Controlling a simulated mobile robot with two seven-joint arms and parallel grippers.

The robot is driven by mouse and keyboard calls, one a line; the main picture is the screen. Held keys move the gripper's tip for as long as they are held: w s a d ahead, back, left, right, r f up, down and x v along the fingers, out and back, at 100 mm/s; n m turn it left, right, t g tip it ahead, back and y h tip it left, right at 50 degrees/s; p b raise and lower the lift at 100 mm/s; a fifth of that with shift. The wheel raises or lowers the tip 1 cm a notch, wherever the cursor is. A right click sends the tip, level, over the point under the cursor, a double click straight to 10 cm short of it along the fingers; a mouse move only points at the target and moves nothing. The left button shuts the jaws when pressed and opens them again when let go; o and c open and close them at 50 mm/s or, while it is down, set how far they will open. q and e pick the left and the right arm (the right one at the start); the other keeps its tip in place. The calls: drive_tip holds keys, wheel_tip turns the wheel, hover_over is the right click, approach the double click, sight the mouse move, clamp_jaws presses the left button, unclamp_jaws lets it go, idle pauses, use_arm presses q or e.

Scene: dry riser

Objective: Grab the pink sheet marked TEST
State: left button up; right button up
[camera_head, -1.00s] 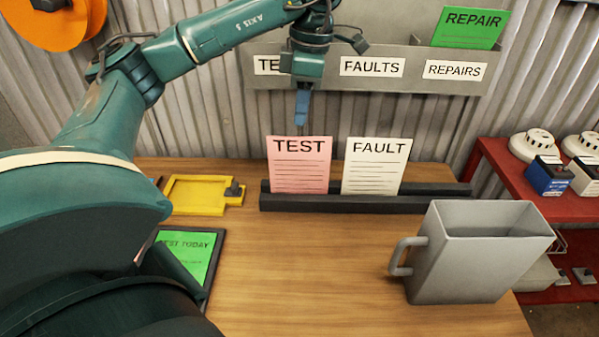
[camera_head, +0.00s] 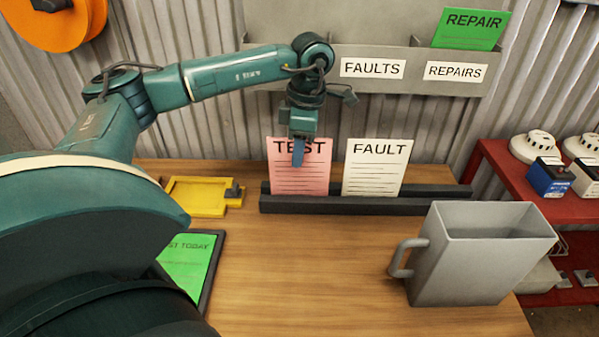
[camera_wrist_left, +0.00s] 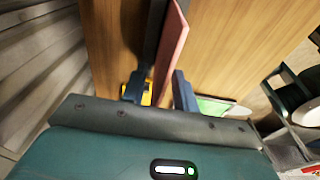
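The pink sheet marked TEST (camera_head: 300,181) stands upright in the dark slotted holder (camera_head: 340,203) on the table. My left gripper (camera_head: 298,154) is at its top edge, pointing down, with one blue finger in front of the sheet and partly covering the TEST heading. In the left wrist view the pink sheet (camera_wrist_left: 172,45) shows nearly edge-on between the two separated fingers of my left gripper (camera_wrist_left: 159,88). Gaps show between the fingers and the sheet, so the gripper is open. My right gripper is out of view.
A white FAULT sheet (camera_head: 376,168) stands just right in the same holder. A grey jug (camera_head: 470,265) is at the front right, and a yellow tray (camera_head: 197,207) at the left. Behind is a grey wall rack (camera_head: 420,52) with a green REPAIR sheet (camera_head: 470,27). The middle of the table is clear.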

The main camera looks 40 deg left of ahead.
use_arm(q)
drive_tip(key=shift+c, duration=0.4)
clamp_jaws()
drive_tip(key=shift+r, duration=0.15)
